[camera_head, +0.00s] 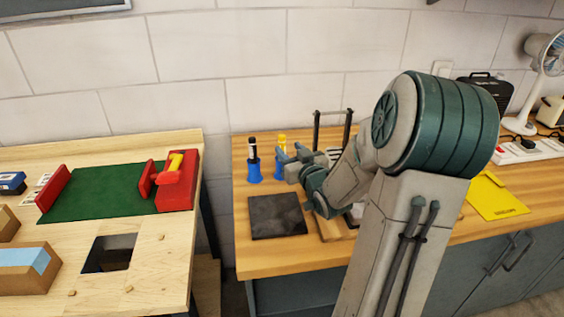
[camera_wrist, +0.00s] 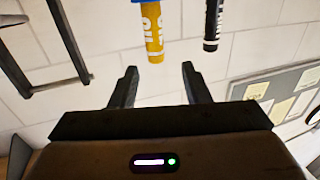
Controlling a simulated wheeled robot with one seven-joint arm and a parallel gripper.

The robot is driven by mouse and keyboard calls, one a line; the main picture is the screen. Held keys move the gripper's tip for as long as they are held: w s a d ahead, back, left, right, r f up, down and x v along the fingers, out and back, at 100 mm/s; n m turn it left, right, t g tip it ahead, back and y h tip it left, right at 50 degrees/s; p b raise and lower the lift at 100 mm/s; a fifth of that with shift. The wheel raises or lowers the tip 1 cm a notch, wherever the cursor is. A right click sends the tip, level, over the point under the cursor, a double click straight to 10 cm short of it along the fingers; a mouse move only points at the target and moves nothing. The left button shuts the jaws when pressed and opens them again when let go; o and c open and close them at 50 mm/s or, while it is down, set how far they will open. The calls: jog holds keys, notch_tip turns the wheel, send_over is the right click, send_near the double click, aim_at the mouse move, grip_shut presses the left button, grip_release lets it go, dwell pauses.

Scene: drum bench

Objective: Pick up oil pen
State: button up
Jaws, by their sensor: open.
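The oil pen (camera_wrist: 153,38) is yellow with white "OIL" lettering. In the wrist view it hangs in from the top edge, ahead of my gripper (camera_wrist: 159,68), and lines up between the fingertips. My gripper is open with nothing between its fingers. In the head view the pen's yellow top (camera_head: 283,139) stands upright in a blue holder (camera_head: 279,170) on the wooden bench. There my gripper (camera_head: 286,155) is beside the pen, to its right, and partly covers it and the holder. Whether they touch is unclear.
A black pen (camera_wrist: 212,24) is beside the oil pen; in the head view it stands in another blue holder (camera_head: 254,172). A dark square mat (camera_head: 277,216) lies in front. A dark upright rack (camera_head: 333,128) stands behind my gripper. A yellow folder (camera_head: 495,197) lies at right.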

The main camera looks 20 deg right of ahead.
aim_at(284, 141)
jog(key=shift+w+d+p, duration=0.2)
jog(key=shift+w+p, duration=0.15)
jog(key=shift+w, duration=1.45)
jog(key=shift+w+d+p, duration=0.15)
jog(key=shift+w+p, duration=0.15)
jog(key=shift+w, duration=1.45)
jog(key=shift+c, duration=0.3)
jog(key=c, duration=0.7)
